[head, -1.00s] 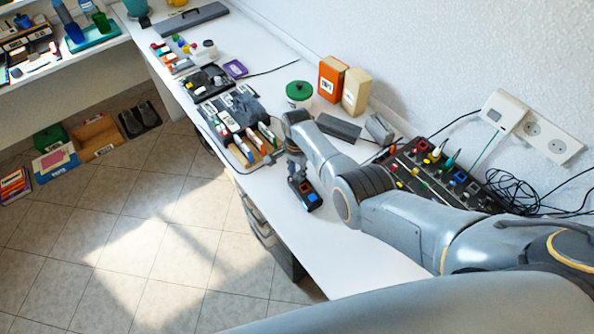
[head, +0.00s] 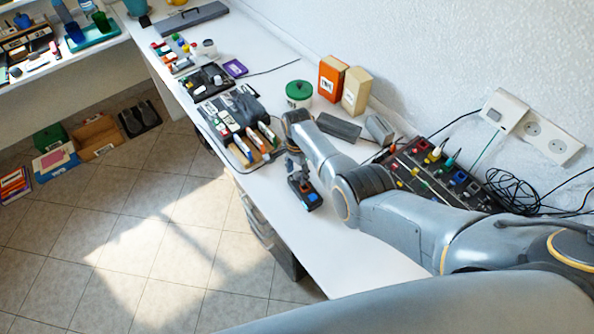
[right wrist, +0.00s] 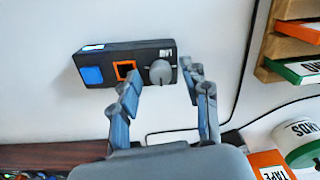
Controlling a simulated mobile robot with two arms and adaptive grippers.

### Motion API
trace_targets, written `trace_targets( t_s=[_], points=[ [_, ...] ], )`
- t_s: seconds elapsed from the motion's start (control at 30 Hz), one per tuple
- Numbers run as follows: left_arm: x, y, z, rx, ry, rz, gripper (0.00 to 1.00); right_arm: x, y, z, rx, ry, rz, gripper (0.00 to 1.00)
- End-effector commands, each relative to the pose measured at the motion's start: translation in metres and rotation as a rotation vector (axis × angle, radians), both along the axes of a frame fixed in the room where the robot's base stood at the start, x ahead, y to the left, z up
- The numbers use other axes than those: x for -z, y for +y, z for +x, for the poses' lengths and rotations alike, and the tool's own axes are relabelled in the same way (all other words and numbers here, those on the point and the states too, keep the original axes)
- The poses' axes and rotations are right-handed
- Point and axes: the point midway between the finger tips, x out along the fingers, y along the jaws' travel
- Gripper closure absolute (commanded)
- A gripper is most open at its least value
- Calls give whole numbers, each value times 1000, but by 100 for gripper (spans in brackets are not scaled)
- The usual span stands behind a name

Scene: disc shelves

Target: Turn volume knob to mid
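A small black box (head: 303,193) lies on the white desk near its front edge. In the right wrist view the box (right wrist: 108,68) carries a blue square, an orange-framed square and a round grey knob (right wrist: 161,72). My right gripper (head: 292,165) is over the box, reaching down to its knob end. In the right wrist view its two fingers (right wrist: 160,77) are spread on either side of the knob, with a visible gap to each. The knob's exact pointer angle is too small to read. My left gripper is not in view.
A black panel of coloured knobs (head: 434,172) lies to the right, behind my arm. A wooden rack (head: 258,155) and cable are left of the box. A green-lidded tub (head: 299,93) and orange box (head: 331,78) stand behind. The desk right of the box is clear.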

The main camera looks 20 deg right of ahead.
Motion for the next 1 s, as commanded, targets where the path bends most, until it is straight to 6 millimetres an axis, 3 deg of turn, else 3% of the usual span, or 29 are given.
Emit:
trace_targets(
  t_s=[0.37, 0.53, 0.8, 1.0],
  points=[
    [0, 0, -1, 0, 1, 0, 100, -11, 0, 1, -1, -3, 1, 53],
    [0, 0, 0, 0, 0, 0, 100, -33, 0, 1, 0, -5, 1, 53],
    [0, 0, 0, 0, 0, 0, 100, -90, 0, 1, 0, -4, 1, 53],
    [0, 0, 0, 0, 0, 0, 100, -114, 0, 1, 0, -1, 0, 53]
  ],
)
